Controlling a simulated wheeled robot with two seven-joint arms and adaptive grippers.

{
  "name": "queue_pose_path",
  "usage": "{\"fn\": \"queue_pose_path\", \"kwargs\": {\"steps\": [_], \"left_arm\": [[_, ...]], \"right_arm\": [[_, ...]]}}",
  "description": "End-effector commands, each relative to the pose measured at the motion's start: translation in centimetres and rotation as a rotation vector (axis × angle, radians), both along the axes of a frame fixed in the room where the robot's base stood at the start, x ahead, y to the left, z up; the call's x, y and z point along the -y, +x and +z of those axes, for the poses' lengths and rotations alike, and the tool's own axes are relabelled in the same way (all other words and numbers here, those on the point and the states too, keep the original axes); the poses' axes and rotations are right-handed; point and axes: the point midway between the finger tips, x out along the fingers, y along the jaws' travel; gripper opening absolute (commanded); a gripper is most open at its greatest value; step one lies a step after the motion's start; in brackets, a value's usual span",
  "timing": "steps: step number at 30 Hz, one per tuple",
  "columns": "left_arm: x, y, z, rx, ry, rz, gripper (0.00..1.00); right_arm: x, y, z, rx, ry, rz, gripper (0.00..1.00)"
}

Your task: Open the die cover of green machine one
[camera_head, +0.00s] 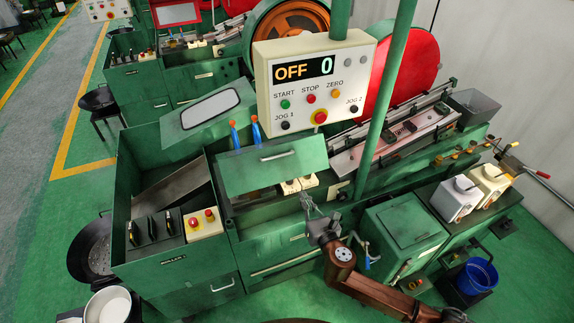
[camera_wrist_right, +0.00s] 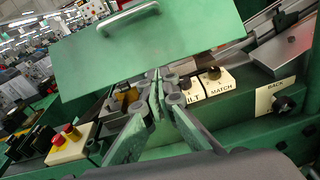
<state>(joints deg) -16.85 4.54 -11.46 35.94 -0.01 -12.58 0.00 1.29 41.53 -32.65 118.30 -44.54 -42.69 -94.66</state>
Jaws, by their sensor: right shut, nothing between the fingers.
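The green machine (camera_head: 270,237) with the OFF 0 panel stands in the middle of the head view. Its die cover, a flat green plate with a pale bar handle (camera_head: 277,155), is tilted, with a dark gap below its near edge. The cover (camera_wrist_right: 155,50) fills the upper part of the right wrist view, handle near its top edge. My right gripper (camera_head: 309,203) is in front of the cover's near right corner. In the wrist view the right gripper (camera_wrist_right: 165,80) is shut and empty, its tips by the cover's lower edge. I cannot tell whether they touch it. My left gripper is not in view.
The control panel (camera_head: 315,85) hangs above the machine beside a green post (camera_head: 385,95). Knobs on white plates (camera_wrist_right: 205,83) sit close to my right gripper. A red and yellow button box (camera_head: 203,224) is at left. A green cabinet (camera_head: 402,228) stands at right.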

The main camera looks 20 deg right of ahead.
Motion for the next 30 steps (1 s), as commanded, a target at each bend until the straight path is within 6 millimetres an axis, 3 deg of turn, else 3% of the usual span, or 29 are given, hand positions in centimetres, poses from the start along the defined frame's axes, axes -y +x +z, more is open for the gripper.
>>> {"fn": "queue_pose_path", "kwargs": {"steps": [1, 3, 7, 21, 30], "left_arm": [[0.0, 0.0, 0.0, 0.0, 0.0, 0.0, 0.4], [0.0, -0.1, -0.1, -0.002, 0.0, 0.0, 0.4], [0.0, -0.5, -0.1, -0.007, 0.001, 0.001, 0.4], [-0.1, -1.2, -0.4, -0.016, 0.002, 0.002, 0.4], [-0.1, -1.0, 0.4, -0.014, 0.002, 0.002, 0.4]], "right_arm": [[-0.7, -0.4, 1.6, 0.029, -0.041, 0.017, 0.0], [-1.2, -0.6, 3.0, 0.053, -0.079, 0.029, 0.0], [-1.5, 0.1, 3.6, 0.066, -0.1, 0.034, 0.0], [-1.8, 9.1, 3.2, 0.066, -0.094, 0.032, 0.0], [-1.9, 11.8, 5.6, 0.064, -0.093, 0.033, 0.0]]}}
